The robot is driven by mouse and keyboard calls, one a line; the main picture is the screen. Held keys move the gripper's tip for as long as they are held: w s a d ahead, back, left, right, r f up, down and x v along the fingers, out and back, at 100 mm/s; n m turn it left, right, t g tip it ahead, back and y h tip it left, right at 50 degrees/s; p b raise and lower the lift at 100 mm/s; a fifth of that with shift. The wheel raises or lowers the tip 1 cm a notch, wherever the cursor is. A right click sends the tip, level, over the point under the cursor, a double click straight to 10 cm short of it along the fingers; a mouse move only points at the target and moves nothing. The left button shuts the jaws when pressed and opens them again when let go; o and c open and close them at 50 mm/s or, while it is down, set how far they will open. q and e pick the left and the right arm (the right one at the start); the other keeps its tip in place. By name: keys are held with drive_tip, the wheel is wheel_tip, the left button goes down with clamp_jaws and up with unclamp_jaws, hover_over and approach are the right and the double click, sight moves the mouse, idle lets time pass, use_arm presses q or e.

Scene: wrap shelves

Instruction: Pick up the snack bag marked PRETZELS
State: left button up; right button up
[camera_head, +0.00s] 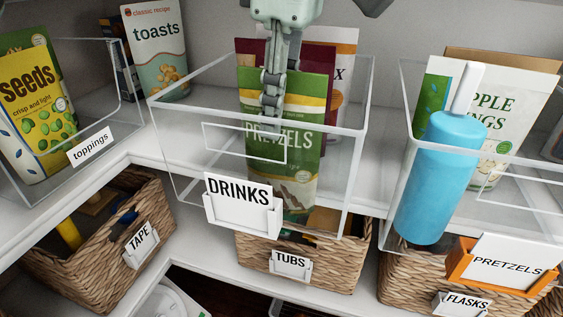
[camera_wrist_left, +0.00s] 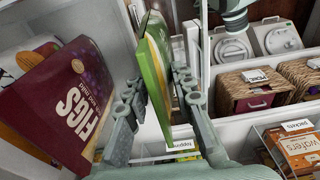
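The snack bag marked PRETZELS (camera_head: 303,160) is green with a yellow band and stands upright in the clear bin labelled DRINKS (camera_head: 157,130). My left gripper (camera_head: 272,98) comes down from above over the bag's upper part, with one finger in front of it. In the left wrist view the green bag (camera_wrist_left: 153,72) is between the two fingers of the left gripper (camera_wrist_left: 158,88). Whether both fingers press on it cannot be told. My right gripper is not in view.
A maroon FIGS bag (camera_wrist_left: 75,100) stands close behind the pretzel bag. The right bin, tagged PRETZELS (camera_head: 508,265), holds a blue bottle (camera_head: 437,180) and a white bag (camera_head: 500,105). A toasts bag (camera_head: 157,50) and a seeds bag (camera_head: 38,115) are at left. Baskets stand below.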

use_arm(q)
clamp_jaws()
drive_tip(key=shift+r, duration=0.1)
